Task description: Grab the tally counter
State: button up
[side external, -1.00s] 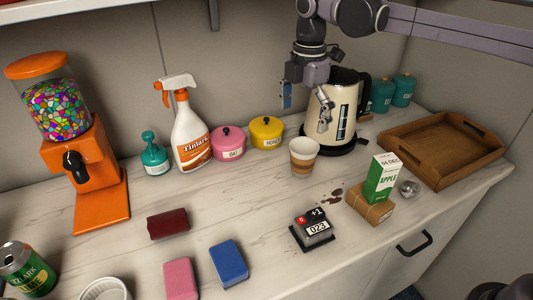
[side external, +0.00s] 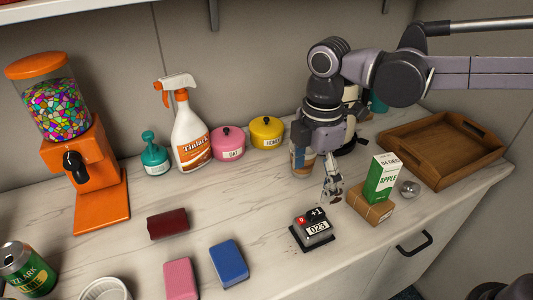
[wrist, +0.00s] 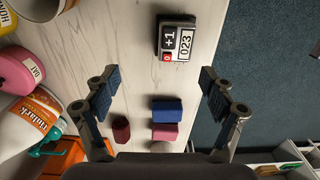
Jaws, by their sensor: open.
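The tally counter (side external: 314,228) is a small dark block with a "+1" button, a red button and a "023" display. It sits on the counter near its front edge. In the wrist view the tally counter (wrist: 177,42) lies ahead of the fingers, nearly centred between their lines. My gripper (side external: 318,180) is above the counter, behind the tally counter and apart from it. In the wrist view my gripper (wrist: 158,90) has its two fingers wide apart with nothing between them.
A blue block (side external: 229,263) and a pink block (side external: 180,279) lie left of the tally counter. A wooden tray (side external: 420,168) is at right.

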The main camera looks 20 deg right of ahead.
jog(key=shift+s+a+f, duration=0.1)
jog(key=shift+s+f, duration=0.25)
jog(key=shift+s, duration=0.45)
jog(key=shift+s+f, duration=0.2)
jog(key=shift+f, duration=0.15)
send_over(314, 222)
jog(key=f, duration=0.4)
jog(key=shift+w+a+f, duration=0.15)
jog(key=shift+w+f, duration=0.2)
jog(key=shift+s+f, duration=0.2)
jog(key=shift+f, duration=1.2)
jog(key=shift+s+f, duration=0.15)
jog(key=shift+f, duration=1.2)
jog(key=shift+c, duration=0.3)
jog(key=c, duration=1.5)
jog(key=shift+c, duration=0.5)
jog(key=shift+r, duration=0.15)
